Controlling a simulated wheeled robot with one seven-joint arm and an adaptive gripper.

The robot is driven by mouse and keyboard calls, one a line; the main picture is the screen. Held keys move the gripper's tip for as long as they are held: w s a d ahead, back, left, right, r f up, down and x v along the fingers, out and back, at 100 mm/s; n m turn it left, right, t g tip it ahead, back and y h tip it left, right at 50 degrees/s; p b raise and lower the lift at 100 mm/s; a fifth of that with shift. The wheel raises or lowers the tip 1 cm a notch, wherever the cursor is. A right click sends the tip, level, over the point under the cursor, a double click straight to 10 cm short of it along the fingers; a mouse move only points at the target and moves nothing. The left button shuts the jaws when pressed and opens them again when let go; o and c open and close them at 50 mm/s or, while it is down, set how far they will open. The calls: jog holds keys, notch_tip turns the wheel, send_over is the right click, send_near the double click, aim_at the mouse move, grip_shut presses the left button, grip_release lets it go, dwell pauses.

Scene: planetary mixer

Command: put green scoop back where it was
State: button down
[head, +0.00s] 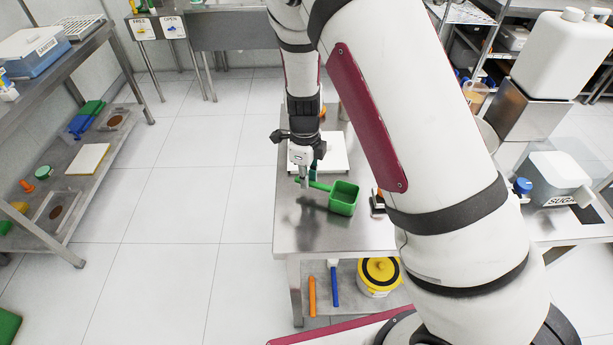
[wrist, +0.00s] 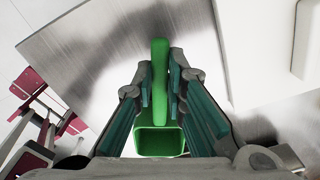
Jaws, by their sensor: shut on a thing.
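The green scoop (head: 343,198) has a square open cup and a straight handle. My gripper (head: 307,178) is shut on the scoop's handle, with the cup to the right of the fingers in the head view. In the wrist view the scoop (wrist: 160,142) shows with its handle running between the teal pads of my gripper (wrist: 160,78), and the cup opening is near the palm. The scoop is over the steel table (head: 290,235). A dark reflection shows on the metal below it; I cannot tell the exact gap.
A white flat-topped thing (head: 335,150) stands on the table behind the scoop. A sugar container (head: 559,178) stands on the right counter. A rack (head: 62,225) with several items is at left. The table's front left is clear.

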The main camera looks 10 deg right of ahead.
jog(key=shift+f, duration=0.1)
jog(key=c, duration=1.6)
grip_release()
notch_tip(320, 180, up, 12)
jog(key=s+d+r+n+t+y, duration=0.1)
jog(key=s+d+r+n, duration=0.1)
jog(key=s+r+n, duration=0.4)
jog(key=s+d+r+n+t+y, duration=0.1)
jog(key=s+r+n, duration=0.3)
jog(key=r, duration=0.5)
jog(key=s+d+r+n+t+h, duration=0.1)
jog(key=s+d+r+n, duration=0.1)
jog(key=s+n, duration=0.4)
jog(key=s+d+r+n+t, duration=0.2)
jog(key=s+r+n, duration=0.2)
jog(key=s+n, duration=0.3)
jog(key=shift+n+t+h+b, duration=0.3)
jog(key=shift+n+h+b, duration=0.1)
jog(key=shift+n, duration=0.5)
